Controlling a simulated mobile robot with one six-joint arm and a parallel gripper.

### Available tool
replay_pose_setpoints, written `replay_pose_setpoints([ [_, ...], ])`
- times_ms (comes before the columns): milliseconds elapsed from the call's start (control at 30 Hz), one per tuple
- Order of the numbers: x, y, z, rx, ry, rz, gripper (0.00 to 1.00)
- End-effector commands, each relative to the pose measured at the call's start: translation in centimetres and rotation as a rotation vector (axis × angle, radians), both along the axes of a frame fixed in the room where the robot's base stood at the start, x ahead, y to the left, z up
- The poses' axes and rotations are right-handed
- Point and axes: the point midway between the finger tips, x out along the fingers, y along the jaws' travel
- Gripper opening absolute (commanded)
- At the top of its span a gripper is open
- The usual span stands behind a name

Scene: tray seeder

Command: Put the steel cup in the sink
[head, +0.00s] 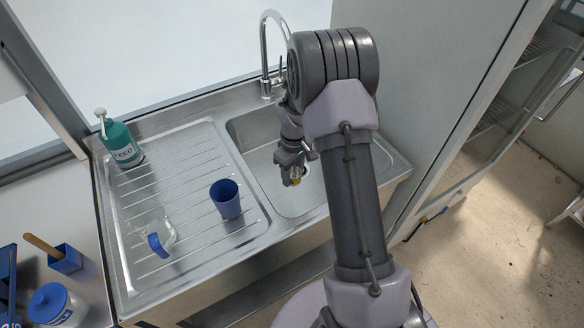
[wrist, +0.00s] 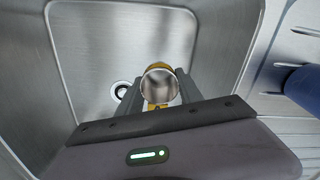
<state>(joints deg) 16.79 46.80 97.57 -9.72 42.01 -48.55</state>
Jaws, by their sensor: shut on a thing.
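The steel cup (wrist: 159,84) is a round metal cup with a yellow band, seen mouth-on in the wrist view. My gripper (wrist: 160,92) is shut on it, with one finger on each side. In the head view my gripper (head: 292,168) points down over the sink basin (head: 255,135), with a small yellow part of the cup showing below the fingers. The sink floor and drain (wrist: 122,90) show around and behind the cup in the wrist view. I cannot tell whether the cup touches the sink floor.
On the drainboard (head: 165,200) left of the basin stand a blue cup (head: 226,200), a clear jug with a blue handle (head: 157,238) and a green bottle (head: 119,142). The tap (head: 265,55) rises behind the basin. Blue-lidded jar (head: 55,305) and blue holder (head: 64,258) are at lower left.

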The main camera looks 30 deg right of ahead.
Motion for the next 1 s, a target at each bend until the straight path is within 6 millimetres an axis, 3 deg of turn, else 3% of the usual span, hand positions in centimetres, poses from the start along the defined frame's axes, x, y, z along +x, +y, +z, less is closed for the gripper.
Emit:
replay_pose_setpoints([
  [33,-0.1,0.0,-2.6,0.000,0.001,0.000,0.02],
  [100,-0.1,0.0,-4.3,0.000,0.001,0.000,0.02],
  [333,-0.2,0.0,-7.8,0.000,0.001,0.000,0.02],
  [700,-0.2,0.0,-15.7,0.000,0.000,0.000,0.02],
  [1000,-0.2,0.0,-15.9,-0.001,-0.001,0.000,0.02],
])
